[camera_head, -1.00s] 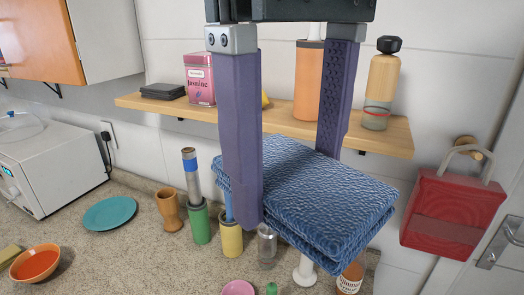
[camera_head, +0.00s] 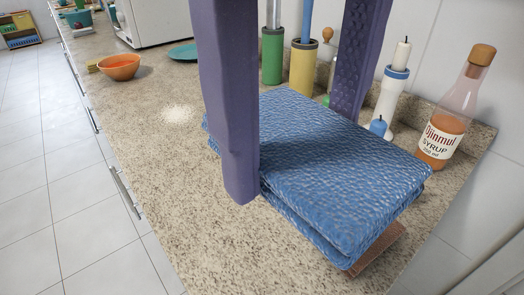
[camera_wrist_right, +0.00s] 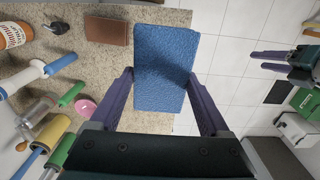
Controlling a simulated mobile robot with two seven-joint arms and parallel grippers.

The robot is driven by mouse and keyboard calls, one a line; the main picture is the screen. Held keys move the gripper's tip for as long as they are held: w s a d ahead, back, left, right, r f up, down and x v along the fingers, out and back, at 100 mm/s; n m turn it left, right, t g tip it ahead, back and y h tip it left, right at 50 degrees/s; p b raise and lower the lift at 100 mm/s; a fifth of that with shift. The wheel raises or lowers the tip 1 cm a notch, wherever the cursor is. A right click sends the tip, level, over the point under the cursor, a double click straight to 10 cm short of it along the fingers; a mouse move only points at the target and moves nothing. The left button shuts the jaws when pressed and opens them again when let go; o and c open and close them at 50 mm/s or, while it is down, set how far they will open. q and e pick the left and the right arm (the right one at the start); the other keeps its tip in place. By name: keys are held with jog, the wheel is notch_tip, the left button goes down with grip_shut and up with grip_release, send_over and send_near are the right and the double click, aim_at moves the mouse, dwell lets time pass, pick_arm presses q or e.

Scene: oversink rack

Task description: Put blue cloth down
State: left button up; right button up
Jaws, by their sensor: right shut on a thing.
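The blue cloth (camera_head: 335,165) is a thick folded stack. In the head view it is between the two purple fingers of my right gripper (camera_head: 292,152), which is shut on it. The cloth is over the front part of the speckled counter (camera_head: 165,175); whether its underside touches anything is hidden. In the right wrist view the cloth (camera_wrist_right: 163,65) lies between the fingertips and reaches over the counter edge side. My left gripper (camera_wrist_right: 255,61) shows only at the right of the wrist view, fingers apart and empty, away from the cloth.
A brown block (camera_head: 380,248) lies partly under the cloth in the head view. A syrup bottle (camera_head: 452,115), a white candle holder (camera_head: 390,95), and green (camera_head: 272,55) and yellow (camera_head: 303,65) holders stand behind. An orange bowl (camera_head: 119,67) is farther left.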

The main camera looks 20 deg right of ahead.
jog(key=shift+s+a+f+b, duration=0.1)
jog(key=shift+s+f+b, duration=0.15)
jog(key=shift+f, duration=0.35)
jog(key=shift+s+a+f+b, duration=0.1)
jog(key=shift+f+b, duration=0.15)
jog(key=shift+f, duration=0.35)
notch_tip(320, 180, down, 19)
jog(key=b, duration=0.5)
jog(key=shift+r, duration=0.1)
jog(key=shift+f, duration=0.35)
pick_arm(q)
notch_tip(320, 180, down, 7)
jog(key=shift+s+f, duration=0.15)
jog(key=shift+s, duration=0.2)
pick_arm(e)
jog(key=shift+f, duration=0.1)
pick_arm(q)
jog(key=shift+d, duration=0.15)
pick_arm(e)
jog(key=o, duration=1)
pick_arm(q)
notch_tip(320, 180, up, 3)
jog(key=p, duration=0.3)
pick_arm(e)
notch_tip(320, 180, up, 12)
jog(key=shift+r, duration=0.2)
